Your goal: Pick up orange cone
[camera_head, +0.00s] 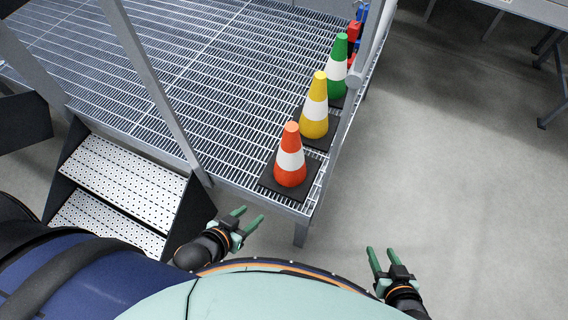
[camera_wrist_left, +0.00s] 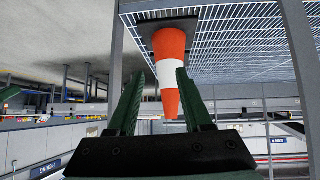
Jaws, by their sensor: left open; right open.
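The orange cone (camera_head: 290,158) has a white band and a dark square base, and stands upright on the corner of the grated catwalk (camera_head: 190,75). My left gripper (camera_head: 243,218) is open and empty, below and left of the cone in the head view, apart from it. In the left wrist view the cone (camera_wrist_left: 170,72) appears upside down beyond the open fingers of the left gripper (camera_wrist_left: 160,90), its tip partly between them in the picture. My right gripper (camera_head: 378,258) is open and empty over the grey floor, right of the catwalk corner.
A yellow cone (camera_head: 315,108) and a green cone (camera_head: 338,68) stand behind the orange one along the catwalk edge. Red and blue objects (camera_head: 354,32) lie further back. Railing posts (camera_head: 150,85) rise nearby. Perforated steps (camera_head: 125,180) are at left. The floor (camera_head: 450,170) at right is clear.

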